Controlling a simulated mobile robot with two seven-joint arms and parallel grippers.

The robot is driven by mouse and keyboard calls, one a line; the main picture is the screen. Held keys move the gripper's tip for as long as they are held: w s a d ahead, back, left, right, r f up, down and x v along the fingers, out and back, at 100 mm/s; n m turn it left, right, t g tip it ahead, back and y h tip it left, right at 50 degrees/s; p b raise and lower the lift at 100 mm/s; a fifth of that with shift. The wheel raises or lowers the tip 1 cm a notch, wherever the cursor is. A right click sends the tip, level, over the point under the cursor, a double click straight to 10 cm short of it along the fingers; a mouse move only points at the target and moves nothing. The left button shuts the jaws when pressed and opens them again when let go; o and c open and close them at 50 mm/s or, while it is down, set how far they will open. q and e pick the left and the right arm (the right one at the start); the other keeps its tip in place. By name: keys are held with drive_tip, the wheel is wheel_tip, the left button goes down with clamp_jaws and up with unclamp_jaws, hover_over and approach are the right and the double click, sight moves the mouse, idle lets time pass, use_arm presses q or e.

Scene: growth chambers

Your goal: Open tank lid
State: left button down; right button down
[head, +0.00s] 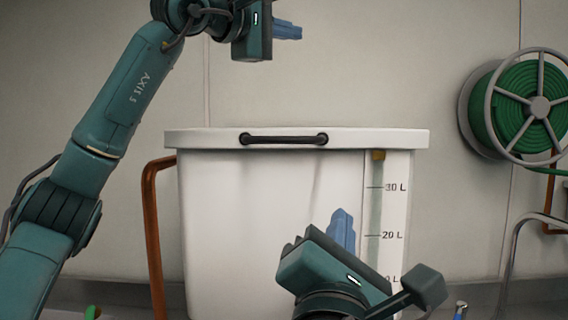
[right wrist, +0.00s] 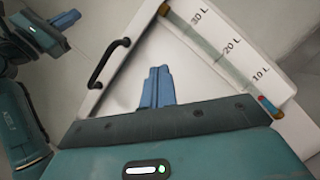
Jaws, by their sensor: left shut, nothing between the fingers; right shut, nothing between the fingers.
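The white tank (head: 270,220) stands against the wall in the middle of the head view. Its flat white lid (head: 370,139) lies level on top and looks closed. A black handle (head: 284,139) is on the lid's front edge; it also shows in the right wrist view (right wrist: 108,64). My left gripper (head: 299,32) is shut and empty, above the lid and clear of it, pointing right. My right gripper (head: 343,212) is shut and empty in front of the tank, below the handle and to its right. Its blue fingers (right wrist: 157,80) point toward the tank in the right wrist view.
A level gauge (head: 390,200) with litre marks runs down the tank's right side. A copper pipe (head: 152,230) stands at its left. A green hose reel (head: 520,108) hangs on the right wall. A curved metal tap (head: 508,250) is at the lower right. The space above the lid's right part is free.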

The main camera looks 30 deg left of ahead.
sight(295, 137)
drive_tip(key=s+a+n+y, duration=0.4)
drive_tip(key=s+a+n, duration=0.1)
drive_tip(key=n, duration=0.4)
drive_tip(key=w+a+r, duration=0.1)
drive_tip(key=w+r, duration=0.1)
drive_tip(key=w+a+r+n, duration=0.1)
drive_tip(key=w+r, duration=0.1)
drive_tip(key=w, duration=0.1)
drive_tip(key=w+a+r+n+y, duration=0.1)
drive_tip(key=w+r, duration=0.1)
drive_tip(key=r, duration=0.1)
drive_tip(key=shift+w+a+r+g, duration=0.1)
drive_tip(key=shift+w+a+g, duration=0.05)
drive_tip(key=shift+a+g, duration=0.25)
drive_tip(key=shift+r, duration=0.7)
use_arm(q)
drive_tip(key=c, duration=2.1)
unclamp_jaws()
drive_tip(key=o, duration=0.3)
